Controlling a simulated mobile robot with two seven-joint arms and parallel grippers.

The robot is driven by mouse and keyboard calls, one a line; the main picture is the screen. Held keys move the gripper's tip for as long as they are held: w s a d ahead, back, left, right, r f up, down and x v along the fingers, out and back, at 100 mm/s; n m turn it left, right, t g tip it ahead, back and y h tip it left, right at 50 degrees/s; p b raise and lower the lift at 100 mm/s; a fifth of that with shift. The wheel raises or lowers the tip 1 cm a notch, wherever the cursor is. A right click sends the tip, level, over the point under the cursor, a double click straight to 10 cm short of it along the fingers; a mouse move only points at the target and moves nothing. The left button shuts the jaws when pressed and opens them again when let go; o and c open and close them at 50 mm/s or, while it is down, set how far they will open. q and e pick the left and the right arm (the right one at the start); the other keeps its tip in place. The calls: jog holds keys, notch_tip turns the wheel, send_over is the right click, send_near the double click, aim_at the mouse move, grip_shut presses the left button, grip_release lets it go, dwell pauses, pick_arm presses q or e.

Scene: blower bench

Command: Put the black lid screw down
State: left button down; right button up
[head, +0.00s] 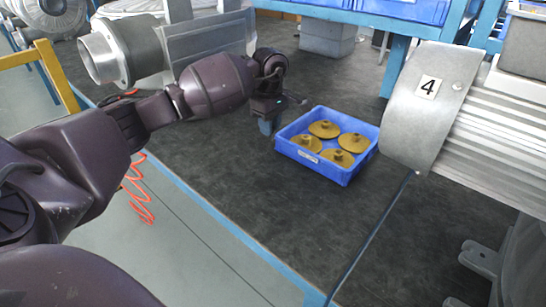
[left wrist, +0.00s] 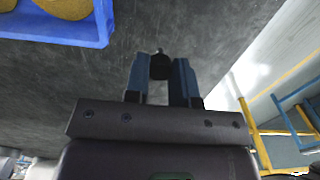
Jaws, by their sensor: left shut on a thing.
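In the left wrist view my left gripper (left wrist: 161,72) is shut on the black lid screw (left wrist: 160,64), a small dark round-headed piece between the blue fingertips. The screw cannot be made out in the head view, where the gripper hides it. I cannot tell whether it touches the surface below. My right gripper is not in view.
The blue crate (head: 343,175) holds several yellow discs; its corner shows in the left wrist view (left wrist: 75,36). A grey machine part marked 4 (head: 428,110) stands at right. A metal blower housing (head: 120,52) is behind my left arm. Dark mat (head: 260,200) in front is clear.

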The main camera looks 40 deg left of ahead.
pick_arm(q)
notch_tip(320, 180, down, 11)
jog(key=shift+f+b, duration=0.1)
jog(key=shift+b, duration=0.6)
jog(key=shift+f, duration=0.15)
jog(key=c, duration=1)
grip_release()
jog(key=shift+o, duration=0.2)
